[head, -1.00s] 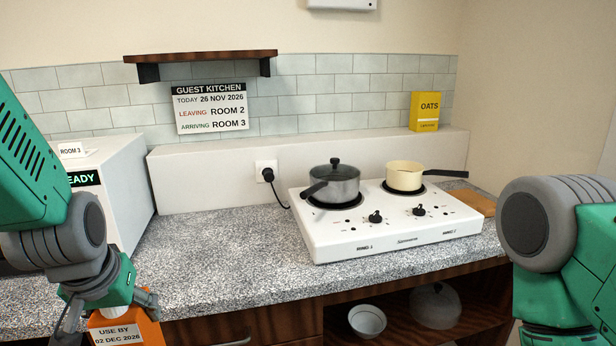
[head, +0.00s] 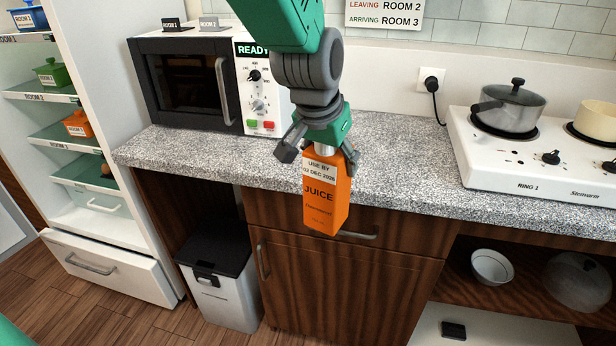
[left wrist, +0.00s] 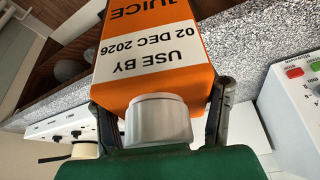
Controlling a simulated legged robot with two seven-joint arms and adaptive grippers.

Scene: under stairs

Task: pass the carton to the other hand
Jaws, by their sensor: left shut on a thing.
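The carton is an orange juice carton (head: 326,192) with a white cap and a white label reading USE BY 02 DEC 2026. My left gripper (head: 318,153) is shut on it near the top and holds it upright in front of the counter edge, in the middle of the head view. In the left wrist view the carton (left wrist: 155,80) lies between the two fingers, its white cap towards the camera and its label upside down. My right gripper is not in the head view now.
The speckled counter (head: 400,165) runs behind the carton. A microwave (head: 190,82) stands at the left, a white hob (head: 540,165) with pots at the right. Below are a grey bin (head: 222,285) and wooden cupboard doors (head: 345,290). A shelf unit (head: 130,190) stands far left.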

